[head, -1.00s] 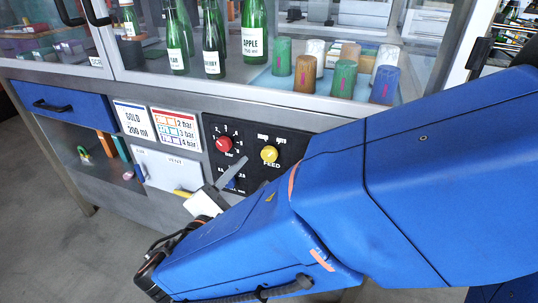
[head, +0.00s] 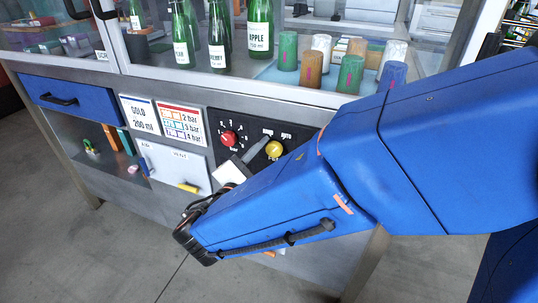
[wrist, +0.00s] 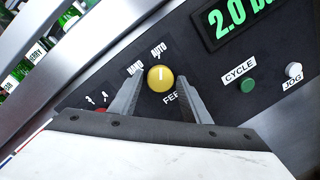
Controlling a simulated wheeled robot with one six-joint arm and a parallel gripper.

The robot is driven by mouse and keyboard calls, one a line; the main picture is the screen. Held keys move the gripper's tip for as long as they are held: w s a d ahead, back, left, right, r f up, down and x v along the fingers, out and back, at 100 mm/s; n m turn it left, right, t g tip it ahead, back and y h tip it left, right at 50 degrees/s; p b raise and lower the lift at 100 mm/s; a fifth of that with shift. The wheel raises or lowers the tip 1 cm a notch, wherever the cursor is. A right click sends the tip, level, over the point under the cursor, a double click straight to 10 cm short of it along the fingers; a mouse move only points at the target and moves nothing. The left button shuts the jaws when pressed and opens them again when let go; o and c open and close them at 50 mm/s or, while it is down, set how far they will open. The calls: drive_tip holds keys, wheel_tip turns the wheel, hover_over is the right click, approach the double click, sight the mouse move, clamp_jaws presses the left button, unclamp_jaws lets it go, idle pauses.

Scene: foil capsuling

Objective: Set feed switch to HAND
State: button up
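The feed switch is a round yellow knob (wrist: 160,78) on a black panel, also in the head view (head: 274,149). Its white mark points up in the wrist view, toward the AUTO label (wrist: 158,50). The HAND label (wrist: 135,68) is up and left of the knob, close to my left fingertip. My gripper (wrist: 162,82) is open, with one finger on each side of the knob and gaps visible between. I cannot tell how deep the fingertips reach. In the head view one grey finger (head: 255,151) shows beside the knob; my arm hides the rest.
A red knob (head: 228,138) is left of the feed switch. A green CYCLE button (wrist: 247,86), a white JOG button (wrist: 293,70) and a green display (wrist: 240,14) are to the right. Bottles and colored capsules stand behind glass above.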

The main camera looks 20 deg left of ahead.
drive_tip(key=c, duration=0.7)
drive_tip(key=shift+o, duration=0.2)
drive_tip(key=shift+n, duration=0.3)
drive_tip(key=n, duration=0.6)
drive_tip(key=shift+d+f+t, duration=0.1)
drive_tip(key=shift+f+t, duration=0.05)
drive_tip(key=shift+t, duration=0.15)
drive_tip(key=n, duration=0.4)
drive_tip(key=shift+y, duration=0.3)
drive_tip(key=shift+d+n, duration=0.1)
drive_tip(key=shift+n, duration=1.8)
drive_tip(key=shift+n+y, duration=0.3)
drive_tip(key=o, duration=1)
